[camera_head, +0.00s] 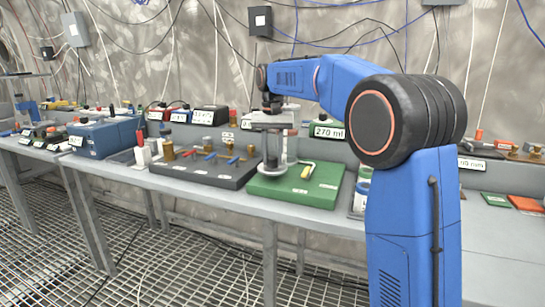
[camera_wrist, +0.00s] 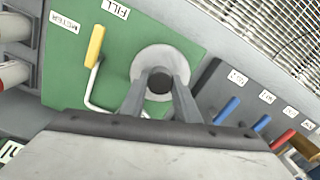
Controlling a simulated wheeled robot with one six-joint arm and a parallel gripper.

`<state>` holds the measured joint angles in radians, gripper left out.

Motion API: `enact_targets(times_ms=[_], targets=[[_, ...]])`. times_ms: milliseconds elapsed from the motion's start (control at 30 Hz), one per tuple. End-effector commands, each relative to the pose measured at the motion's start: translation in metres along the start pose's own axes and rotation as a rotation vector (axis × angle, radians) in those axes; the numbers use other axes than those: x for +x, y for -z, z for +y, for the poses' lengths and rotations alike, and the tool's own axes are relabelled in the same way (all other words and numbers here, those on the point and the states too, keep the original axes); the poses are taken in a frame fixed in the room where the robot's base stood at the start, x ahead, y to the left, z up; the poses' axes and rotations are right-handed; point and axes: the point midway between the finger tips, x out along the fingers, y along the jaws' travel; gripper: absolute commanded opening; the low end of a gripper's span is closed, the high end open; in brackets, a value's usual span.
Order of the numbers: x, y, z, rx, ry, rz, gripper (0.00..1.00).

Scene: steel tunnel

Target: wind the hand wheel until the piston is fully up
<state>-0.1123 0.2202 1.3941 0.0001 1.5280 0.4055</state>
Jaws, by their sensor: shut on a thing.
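A green board (camera_head: 325,190) lies on the bench; it fills the upper left of the wrist view (camera_wrist: 130,50). On it is a round grey wheel (camera_wrist: 178,58) with a dark knob (camera_wrist: 160,83); I take it as the hand wheel. My gripper (camera_wrist: 160,88) points down, its two fingers closed on the knob; in the head view it (camera_head: 271,160) hides most of the wheel (camera_head: 272,170). A clear upright cylinder (camera_head: 291,147) stands behind the gripper. I cannot make out the piston's height. A yellow-handled bent lever (camera_wrist: 95,46) sits beside the wheel; labels read METER and FILL.
A dark board (camera_head: 205,172) with blue and red levers lies close left of the green board. A sign (camera_head: 328,131) reading 270 ml stands behind. A blue box (camera_head: 103,137) stands farther left. The bench's front edge is clear.

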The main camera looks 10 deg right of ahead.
Motion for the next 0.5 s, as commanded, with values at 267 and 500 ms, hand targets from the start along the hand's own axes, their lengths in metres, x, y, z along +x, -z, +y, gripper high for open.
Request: enact_targets(times_ms=[267,500], targets=[[-0.0012,0.0007,0.0001,0.262,0.002,0.004,0.06],[-0.0012,0.0007,0.0002,0.490,0.002,0.004,0.06]])
